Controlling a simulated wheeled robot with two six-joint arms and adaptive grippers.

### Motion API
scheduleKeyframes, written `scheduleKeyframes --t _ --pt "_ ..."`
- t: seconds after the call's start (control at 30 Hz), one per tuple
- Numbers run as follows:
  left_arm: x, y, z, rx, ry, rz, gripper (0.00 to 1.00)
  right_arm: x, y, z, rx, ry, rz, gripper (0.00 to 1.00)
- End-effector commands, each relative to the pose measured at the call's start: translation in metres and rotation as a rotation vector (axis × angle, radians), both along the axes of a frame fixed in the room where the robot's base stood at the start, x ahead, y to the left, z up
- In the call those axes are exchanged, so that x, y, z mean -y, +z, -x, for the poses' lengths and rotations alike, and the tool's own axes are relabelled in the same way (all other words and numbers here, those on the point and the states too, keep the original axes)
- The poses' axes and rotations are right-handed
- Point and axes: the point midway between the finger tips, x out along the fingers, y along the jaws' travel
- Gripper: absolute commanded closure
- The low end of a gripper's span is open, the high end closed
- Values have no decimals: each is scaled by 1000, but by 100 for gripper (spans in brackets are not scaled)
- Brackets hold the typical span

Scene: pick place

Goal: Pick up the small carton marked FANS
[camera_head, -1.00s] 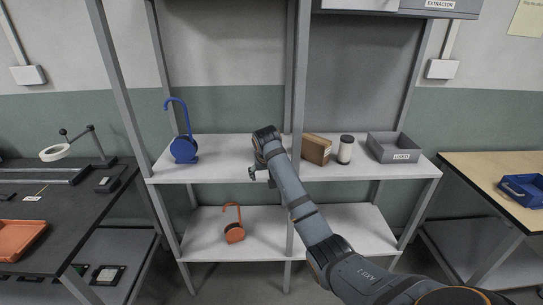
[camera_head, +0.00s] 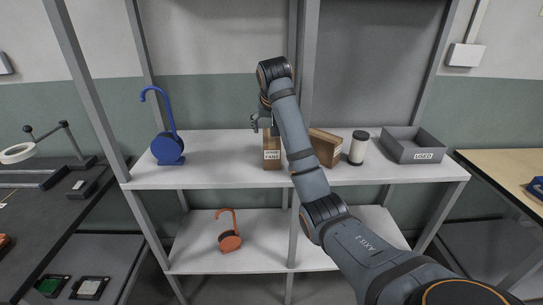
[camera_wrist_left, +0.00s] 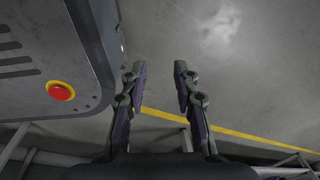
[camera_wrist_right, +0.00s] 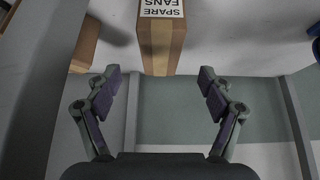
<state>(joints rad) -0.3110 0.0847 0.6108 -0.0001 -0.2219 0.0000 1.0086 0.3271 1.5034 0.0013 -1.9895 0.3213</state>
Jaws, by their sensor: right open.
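The small brown carton (camera_head: 272,150) stands upright on the upper shelf, left of the middle post, with a white label on its front. In the right wrist view the carton (camera_wrist_right: 161,45) shows its label, reading SPARE FANS upside down, at the top of the picture. My right gripper (camera_head: 262,121) is at the carton's upper part in the head view, partly hidden by my arm. In the right wrist view its fingers (camera_wrist_right: 165,76) are spread wide, with the carton beyond and between them, apart from both. My left gripper (camera_wrist_left: 160,68) is open and empty over the floor.
On the upper shelf (camera_head: 215,172) stand a blue hook-shaped item (camera_head: 167,148), another brown carton (camera_head: 325,146), a dark-topped white jar (camera_head: 358,148) and a grey bin marked USED (camera_head: 413,146). An orange hooked item (camera_head: 229,240) is on the lower shelf. A grey post (camera_head: 298,60) stands close by.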

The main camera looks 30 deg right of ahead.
Motion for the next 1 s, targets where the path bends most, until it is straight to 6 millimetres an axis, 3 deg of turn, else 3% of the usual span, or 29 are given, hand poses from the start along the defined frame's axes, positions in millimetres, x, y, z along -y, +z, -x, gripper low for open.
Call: scheduleKeyframes --t 0.1,0.33,0.63,0.9,1.0 --pt "1 -1 -6 8 0 1 70 5 -16 -9 -3 0 0 19" --pt "3 2 -22 35 0 4 70 9 -24 -14 0 1 0 19" --pt "5 8 -17 26 0 6 70 24 -58 -39 -4 1 0 19" --pt "5 7 -15 23 1 6 70 26 -63 -42 1 1 0 19" --pt "5 7 -14 22 1 6 70 26 -63 -42 1 1 0 30"
